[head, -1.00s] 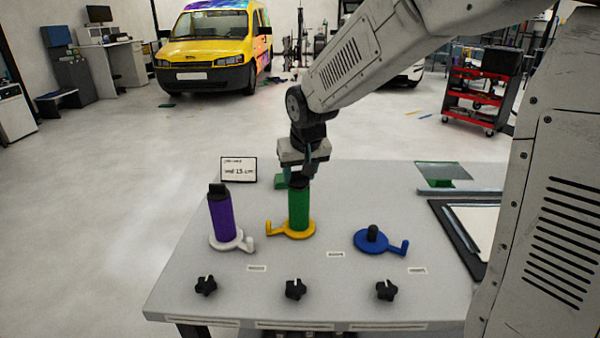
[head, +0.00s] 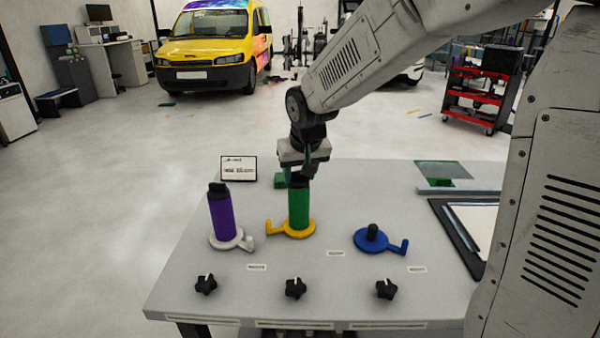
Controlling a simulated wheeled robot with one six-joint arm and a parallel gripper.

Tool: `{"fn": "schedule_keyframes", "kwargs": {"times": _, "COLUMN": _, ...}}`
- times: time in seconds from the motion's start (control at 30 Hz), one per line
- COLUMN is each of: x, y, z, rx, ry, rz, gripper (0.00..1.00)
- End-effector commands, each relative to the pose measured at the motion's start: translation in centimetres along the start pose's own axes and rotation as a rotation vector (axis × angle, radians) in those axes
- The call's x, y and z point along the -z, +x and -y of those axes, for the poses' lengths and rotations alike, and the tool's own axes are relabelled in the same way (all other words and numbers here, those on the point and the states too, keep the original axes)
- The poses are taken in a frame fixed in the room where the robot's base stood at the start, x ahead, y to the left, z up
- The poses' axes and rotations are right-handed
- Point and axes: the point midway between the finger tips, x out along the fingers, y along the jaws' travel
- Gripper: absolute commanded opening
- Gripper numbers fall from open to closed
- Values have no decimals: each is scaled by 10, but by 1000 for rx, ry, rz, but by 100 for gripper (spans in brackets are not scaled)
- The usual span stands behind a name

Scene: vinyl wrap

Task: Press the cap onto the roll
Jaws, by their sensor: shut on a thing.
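A green roll (head: 299,209) stands upright on a yellow holder (head: 291,231) with a side hook, in the middle of the table. My gripper (head: 298,180) points down over the top of this roll and is shut on a dark cap (head: 299,184). The cap sits at the roll's top end, largely hidden by the fingers; I cannot tell how far it is seated. A purple roll (head: 222,216) stands on a white holder (head: 246,243) to the left, with a black cap (head: 218,189) on top.
A blue holder (head: 384,244) with a bare black peg stands at the right. Several black knobs (head: 296,289) line the front. A dark-framed board (head: 460,240) lies at the right edge.

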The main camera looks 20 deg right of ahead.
Motion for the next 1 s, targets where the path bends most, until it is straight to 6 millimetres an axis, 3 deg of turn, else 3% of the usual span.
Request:
{"fn": "schedule_keyframes", "kwargs": {"times": 0.4, "x": 0, "y": 0, "z": 0, "rx": 0, "ry": 0, "rz": 0, "gripper": 26}}
{"fn": "schedule_keyframes", "kwargs": {"times": 0.43, "x": 0, "y": 0, "z": 0, "rx": 0, "ry": 0, "rz": 0, "gripper": 52}}
{"fn": "schedule_keyframes", "kwargs": {"times": 0.5, "x": 0, "y": 0, "z": 0, "rx": 0, "ry": 0, "rz": 0, "gripper": 72}}
{"fn": "schedule_keyframes", "kwargs": {"times": 0.7, "x": 0, "y": 0, "z": 0, "rx": 0, "ry": 0, "rz": 0, "gripper": 72}}
{"fn": "schedule_keyframes", "kwargs": {"times": 0.8, "x": 0, "y": 0, "z": 0, "rx": 0, "ry": 0, "rz": 0, "gripper": 94}}
{"fn": "schedule_keyframes", "kwargs": {"times": 1.0, "x": 0, "y": 0, "z": 0, "rx": 0, "ry": 0, "rz": 0, "gripper": 94}}
